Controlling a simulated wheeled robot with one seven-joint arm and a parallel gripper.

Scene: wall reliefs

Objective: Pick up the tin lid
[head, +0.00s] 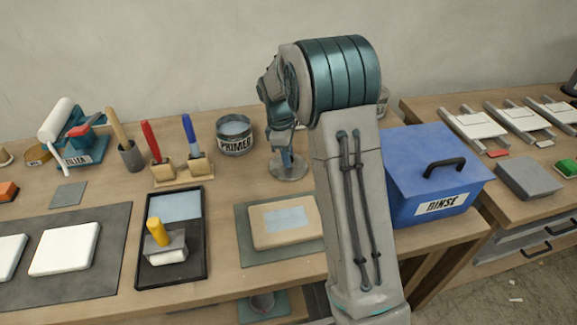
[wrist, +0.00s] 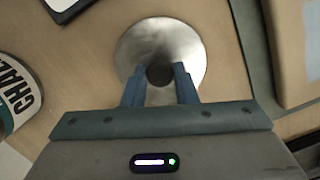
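The tin lid is a round, shiny metal disc with a dark knob in its middle. It shows in the wrist view (wrist: 190,50) and, in the head view (head: 291,173), just left of my arm at the middle of the bench. My gripper (wrist: 160,74) points down at it, with its two blue fingers on either side of the knob. The fingers look closed on the knob, with no clear gap. In the head view my gripper (head: 286,157) is partly hidden by my arm. The lid is level, at or very near the bench top.
The primer tin (head: 235,135) stands left of the lid, and a blue rinse box (head: 430,185) stands to the right. A framed panel on a mat (head: 283,222) lies in front. A tin lettered "CHA" (wrist: 17,95) is at the wrist view's left edge.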

